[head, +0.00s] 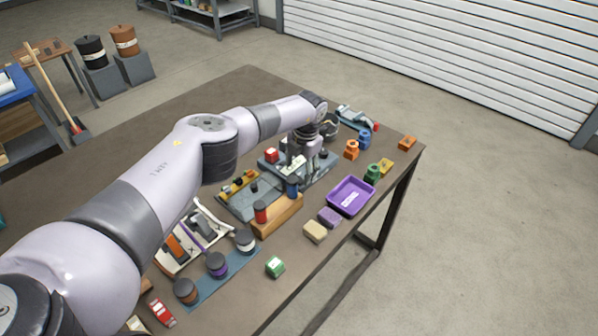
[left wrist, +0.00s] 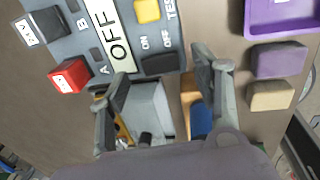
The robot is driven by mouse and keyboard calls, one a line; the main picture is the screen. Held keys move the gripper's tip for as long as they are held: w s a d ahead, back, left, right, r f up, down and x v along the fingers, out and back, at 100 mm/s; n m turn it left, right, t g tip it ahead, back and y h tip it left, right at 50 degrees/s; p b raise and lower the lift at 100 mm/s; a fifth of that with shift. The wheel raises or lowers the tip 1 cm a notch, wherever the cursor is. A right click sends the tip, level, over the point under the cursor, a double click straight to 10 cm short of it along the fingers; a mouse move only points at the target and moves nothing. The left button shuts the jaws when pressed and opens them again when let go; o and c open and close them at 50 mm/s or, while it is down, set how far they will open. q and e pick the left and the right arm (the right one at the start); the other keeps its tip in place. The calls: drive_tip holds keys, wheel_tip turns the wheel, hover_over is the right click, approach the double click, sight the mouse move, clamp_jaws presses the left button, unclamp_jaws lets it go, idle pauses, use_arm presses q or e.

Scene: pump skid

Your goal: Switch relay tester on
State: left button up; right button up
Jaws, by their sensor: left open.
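The relay tester is a grey panel (left wrist: 88,45) on the table, also visible in the head view (head: 322,172) partly behind my gripper. Its white display (left wrist: 120,45) reads OFF. A yellow button (left wrist: 147,10) sits at the top, beside partly cut-off lettering. A dark switch piece (left wrist: 160,65) lies at the near edge, by the ON and OFF labels. A red block (left wrist: 70,75) sits at the left, near letters A and B. My left gripper (left wrist: 160,64) is open and empty over the tester's near edge, its fingers either side of the dark piece; contact cannot be told.
A purple tray (head: 371,197) and yellowish (head: 315,232) and purple blocks (head: 329,216) lie right of the tester. A wooden block (head: 280,216) with red and blue cylinders stands close in front. Several spools stand nearer. The table's right edge is close.

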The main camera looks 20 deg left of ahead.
use_arm(q)
wheel_tip(320, 180, down, 2)
drive_tip(key=shift+w+a, duration=0.1)
drive_tip(key=shift+a+f+b, duration=0.1)
drive_tip(key=shift+f+b, duration=0.2)
use_arm(e)
drive_tip(key=shift+s+a+f, duration=0.2)
drive_tip(key=shift+s+f, duration=0.05)
drive_tip(key=shift+s, duration=0.25)
drive_tip(key=shift+s+a+f, duration=0.2)
drive_tip(key=shift+s, duration=0.25)
use_arm(q)
drive_tip(key=shift+c, duration=0.5)
use_arm(e)
drive_tip(key=shift+d, duration=0.15)
